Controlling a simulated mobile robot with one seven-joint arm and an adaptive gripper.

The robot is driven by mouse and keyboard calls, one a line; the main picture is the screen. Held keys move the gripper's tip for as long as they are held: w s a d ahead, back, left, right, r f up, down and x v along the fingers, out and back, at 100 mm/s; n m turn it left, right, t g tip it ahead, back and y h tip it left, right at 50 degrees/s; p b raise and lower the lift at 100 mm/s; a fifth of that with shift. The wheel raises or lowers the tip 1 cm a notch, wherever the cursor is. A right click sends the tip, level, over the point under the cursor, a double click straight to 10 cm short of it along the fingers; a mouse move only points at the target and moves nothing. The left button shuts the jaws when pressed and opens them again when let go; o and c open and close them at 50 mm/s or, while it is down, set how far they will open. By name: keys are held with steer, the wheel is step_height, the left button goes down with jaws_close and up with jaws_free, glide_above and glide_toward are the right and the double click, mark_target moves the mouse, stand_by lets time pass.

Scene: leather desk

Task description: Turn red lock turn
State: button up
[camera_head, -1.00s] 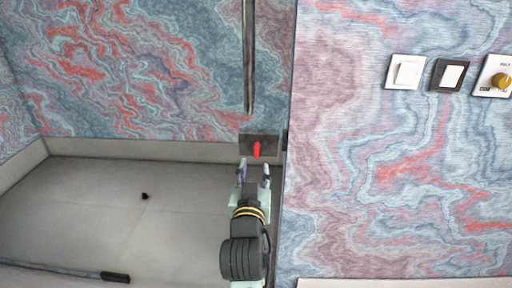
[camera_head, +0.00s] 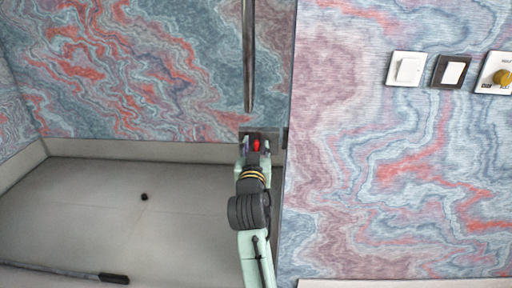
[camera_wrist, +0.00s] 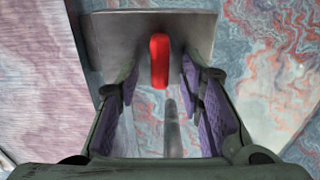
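The red lock turn (camera_head: 256,145) is a small red knob on a dark grey metal plate (camera_head: 272,133) in the head view. In the wrist view the red lock turn (camera_wrist: 159,61) stands upright in front of its grey plate (camera_wrist: 110,40). My gripper (camera_head: 256,146) is at the plate, with its fingers to either side of the knob. In the wrist view my gripper (camera_wrist: 163,85) is open, its purple-padded fingers apart. The knob shows between and beyond the fingertips, with a gap on each side. No contact shows.
A long vertical metal bar (camera_head: 248,60) hangs above the plate. A wall edge runs just right of my arm. Two switches (camera_head: 409,69) (camera_head: 452,72) and a yellow knob (camera_head: 503,77) are on the right wall. A black-handled rod (camera_head: 113,278) lies lower left.

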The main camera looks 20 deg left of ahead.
jaws_close()
stand_by(0.3)
steer(key=shift+m, duration=0.3)
steer(key=m, duration=0.3)
steer(key=shift+d+f+m, duration=0.1)
steer(key=shift+d+m, duration=0.1)
steer(key=shift+m, duration=0.2)
steer(key=m, duration=0.3)
steer(key=m+b, duration=0.1)
steer(key=m, duration=0.5)
steer(key=shift+w+d+f, duration=0.15)
steer(key=shift+d+f, duration=0.2)
steer(key=shift+f, duration=0.05)
steer(key=shift+f+m+b, duration=0.15)
steer(key=shift+m+b, duration=0.75)
steer(key=shift+m, duration=1.4)
